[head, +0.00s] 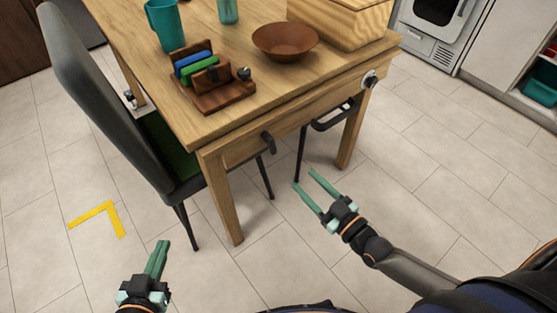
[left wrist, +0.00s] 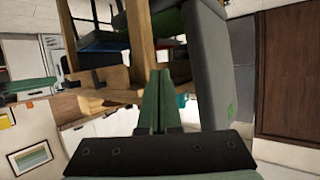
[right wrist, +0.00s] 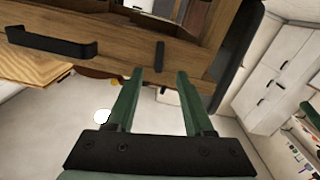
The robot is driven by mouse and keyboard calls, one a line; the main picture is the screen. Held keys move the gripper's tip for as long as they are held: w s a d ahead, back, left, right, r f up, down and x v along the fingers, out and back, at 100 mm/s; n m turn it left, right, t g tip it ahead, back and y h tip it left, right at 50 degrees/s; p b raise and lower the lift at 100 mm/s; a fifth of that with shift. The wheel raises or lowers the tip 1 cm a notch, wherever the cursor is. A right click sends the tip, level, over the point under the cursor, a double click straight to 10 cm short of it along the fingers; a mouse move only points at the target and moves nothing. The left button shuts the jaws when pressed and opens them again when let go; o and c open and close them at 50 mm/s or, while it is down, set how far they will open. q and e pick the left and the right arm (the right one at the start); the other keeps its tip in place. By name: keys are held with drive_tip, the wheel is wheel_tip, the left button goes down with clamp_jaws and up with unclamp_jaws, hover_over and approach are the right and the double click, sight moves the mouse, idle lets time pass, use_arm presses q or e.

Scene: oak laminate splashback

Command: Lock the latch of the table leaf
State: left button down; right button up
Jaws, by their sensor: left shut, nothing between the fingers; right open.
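The wooden table (head: 170,82) fills the upper middle of the head view. I cannot tell for sure which is the latch. In the right wrist view the small black piece (right wrist: 160,55) and the bar handle (right wrist: 50,43) show beyond the fingers. My right gripper (head: 305,179) is open and empty, in front of the panel. My left gripper (head: 164,245) is shut and empty, left of the table.
A grey chair (head: 92,92) stands at the table's left side. On the table are a brown bowl (head: 285,40), a wooden box (head: 340,22), a teal cup (head: 164,24) and a dark wooden rack (head: 222,97). A yellow corner mark (head: 97,215) lies on the open tiled floor.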

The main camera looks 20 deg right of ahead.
drive_tip(key=b, duration=0.1)
approach(275, 151)
drive_tip(key=w, duration=0.2)
drive_tip(key=x, duration=0.3)
drive_tip(key=b+x, duration=0.1)
drive_tip(key=x, duration=0.1)
drive_tip(key=shift+w+a, duration=0.25)
drive_tip(key=shift+a, duration=0.25)
use_arm(q)
wheel_tip(275, 151, up, 15)
drive_tip(key=w+m+t+h, duration=0.2)
drive_tip(key=t, duration=0.4)
drive_tip(key=shift+d+f+m+h, duration=0.2)
drive_tip(key=shift+d+m+h, duration=0.1)
drive_tip(key=shift+h, duration=0.1)
use_arm(e)
drive_tip(key=shift+w+a, duration=0.1)
drive_tip(key=shift+w, duration=0.2)
use_arm(q)
drive_tip(key=shift+w, duration=0.1)
use_arm(e)
clamp_jaws()
